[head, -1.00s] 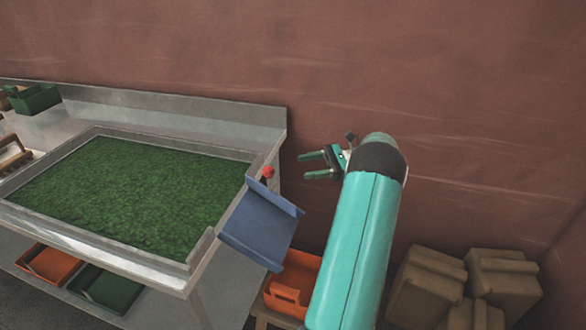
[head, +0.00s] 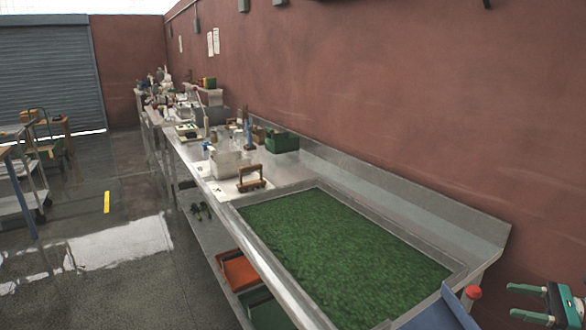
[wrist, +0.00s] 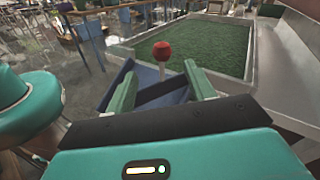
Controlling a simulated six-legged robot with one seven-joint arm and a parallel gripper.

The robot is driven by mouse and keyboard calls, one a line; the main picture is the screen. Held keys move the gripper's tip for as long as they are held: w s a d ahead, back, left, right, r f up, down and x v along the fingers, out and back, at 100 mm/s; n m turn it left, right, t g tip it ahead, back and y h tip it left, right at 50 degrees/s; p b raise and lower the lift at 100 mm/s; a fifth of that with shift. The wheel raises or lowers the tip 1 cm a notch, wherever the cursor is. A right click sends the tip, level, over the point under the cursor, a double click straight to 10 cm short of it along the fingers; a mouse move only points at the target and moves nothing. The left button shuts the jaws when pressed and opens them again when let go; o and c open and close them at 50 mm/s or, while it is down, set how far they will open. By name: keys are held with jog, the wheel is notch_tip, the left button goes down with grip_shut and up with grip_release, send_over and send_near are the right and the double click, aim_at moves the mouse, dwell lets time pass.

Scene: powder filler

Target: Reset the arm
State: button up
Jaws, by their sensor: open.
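My gripper (head: 533,304) is at the lower right edge of the head view, its two green fingers spread apart with nothing between them. In the wrist view my gripper (wrist: 160,92) points toward a lever with a red knob (wrist: 163,51), which stands beyond the fingertips. The red knob (head: 473,292) also shows in the head view, just left of my gripper and apart from it. A blue chute (head: 440,314) sits at the near end of the tray of green powder (head: 340,255); the chute (wrist: 128,80) also shows in the wrist view.
A long steel bench (head: 280,176) runs along the red wall, with a wooden-handled tool (head: 250,178) and a green bin (head: 282,142) on it. An orange bin (head: 238,270) sits on the lower shelf. Open floor (head: 95,250) lies to the left.

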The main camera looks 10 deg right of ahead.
jog(key=w+a+r+n+g+h, duration=0.2)
jog(key=a+r+n+g, duration=0.1)
jog(key=a, duration=0.7)
jog(key=w+a+r+n+g+h, duration=0.2)
jog(key=w+a+n, duration=0.1)
jog(key=a, duration=0.7)
jog(key=w+a+r+n+g+h, duration=0.2)
jog(key=a+r+n+g, duration=0.1)
jog(key=a, duration=0.7)
jog(key=s+a+n+t+h, duration=0.3)
jog(key=s+a+n+h, duration=0.4)
jog(key=s+a+n, duration=0.7)
jog(key=s+a, duration=0.1)
jog(key=a, duration=0.2)
jog(key=shift+a+h, duration=0.25)
jog(key=shift+h, duration=0.15)
